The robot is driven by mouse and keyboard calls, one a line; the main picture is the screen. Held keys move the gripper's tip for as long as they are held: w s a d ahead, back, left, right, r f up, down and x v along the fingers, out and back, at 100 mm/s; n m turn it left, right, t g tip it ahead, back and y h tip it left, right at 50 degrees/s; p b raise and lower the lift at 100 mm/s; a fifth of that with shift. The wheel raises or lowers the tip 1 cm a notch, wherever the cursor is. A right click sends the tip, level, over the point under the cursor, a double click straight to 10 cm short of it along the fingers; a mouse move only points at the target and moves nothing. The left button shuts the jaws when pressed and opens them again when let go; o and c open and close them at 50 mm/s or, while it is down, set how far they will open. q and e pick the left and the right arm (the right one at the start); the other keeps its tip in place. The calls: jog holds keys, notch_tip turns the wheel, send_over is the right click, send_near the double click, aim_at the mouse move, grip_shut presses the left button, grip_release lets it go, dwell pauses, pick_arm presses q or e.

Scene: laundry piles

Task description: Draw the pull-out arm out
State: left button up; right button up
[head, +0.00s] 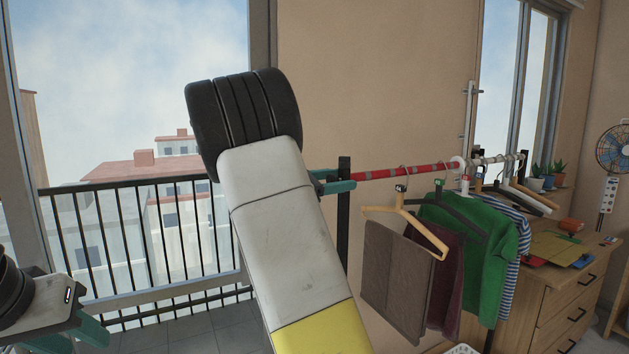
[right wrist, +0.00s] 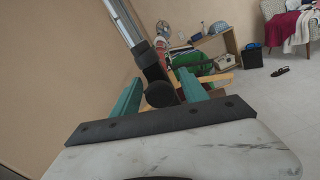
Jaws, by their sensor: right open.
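The pull-out arm (head: 385,172) is a red rod with pale bands. It runs from a white collar on the clothes rail (head: 490,160) to a dark upright end piece (head: 343,200). My right gripper (head: 335,182) is at that end piece, partly hidden behind my own forearm. In the right wrist view its teal fingers (right wrist: 158,95) stand apart, with the dark rounded end piece (right wrist: 161,94) between or just beyond them; contact cannot be told. My left gripper (head: 92,330) is at the lower left, partly cut off, away from the rail.
Clothes hang on the rail, including brown trousers (head: 395,280) and a green top (head: 480,245) on hangers. A wooden drawer unit (head: 560,300) stands at the right, with a fan (head: 613,150) behind. A black balcony railing (head: 150,240) is at the left.

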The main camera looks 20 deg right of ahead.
jog(key=shift+d, duration=0.3)
jog(key=shift+c, duration=0.2)
grip_shut()
jog(key=shift+a, duration=0.1)
dwell(1.0)
